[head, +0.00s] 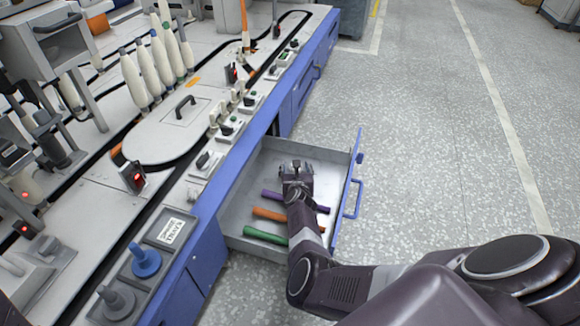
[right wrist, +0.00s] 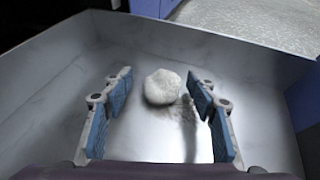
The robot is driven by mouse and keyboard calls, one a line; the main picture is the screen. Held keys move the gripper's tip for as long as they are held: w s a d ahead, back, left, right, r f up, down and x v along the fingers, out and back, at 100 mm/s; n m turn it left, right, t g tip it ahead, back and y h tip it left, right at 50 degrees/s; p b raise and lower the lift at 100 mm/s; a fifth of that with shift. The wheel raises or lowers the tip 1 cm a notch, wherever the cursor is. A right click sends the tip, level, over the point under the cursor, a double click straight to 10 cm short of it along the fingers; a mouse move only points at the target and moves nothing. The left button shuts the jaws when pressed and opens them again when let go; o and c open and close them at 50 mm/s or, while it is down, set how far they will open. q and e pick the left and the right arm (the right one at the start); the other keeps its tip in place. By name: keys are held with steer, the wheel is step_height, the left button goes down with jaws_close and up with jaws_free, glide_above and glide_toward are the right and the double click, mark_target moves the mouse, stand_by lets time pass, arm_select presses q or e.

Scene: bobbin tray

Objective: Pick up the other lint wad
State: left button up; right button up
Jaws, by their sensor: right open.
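A white, roundish lint wad (right wrist: 163,87) lies on the floor of the open metal drawer (right wrist: 254,60) in the right wrist view. My right gripper (right wrist: 158,105) is open above the drawer floor, with one blue-padded finger on each side of the wad and clear space between. The wad looks a little beyond the fingers, not gripped. In the head view my right gripper (head: 296,168) reaches down into the drawer (head: 276,150) and the wad is hidden behind it. My left gripper is not in view.
Purple, orange (head: 270,214) and green (head: 265,236) bobbins lie in the near part of the drawer, by my right arm. The drawer walls stand around the gripper. The blue machine side (head: 209,262) is at the left. Open floor (head: 450,130) lies to the right.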

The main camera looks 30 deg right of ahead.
steer(key=shift+x, duration=0.8)
steer(key=shift+c, duration=0.7)
steer(key=c, duration=0.7)
steer(key=shift+r, duration=0.1)
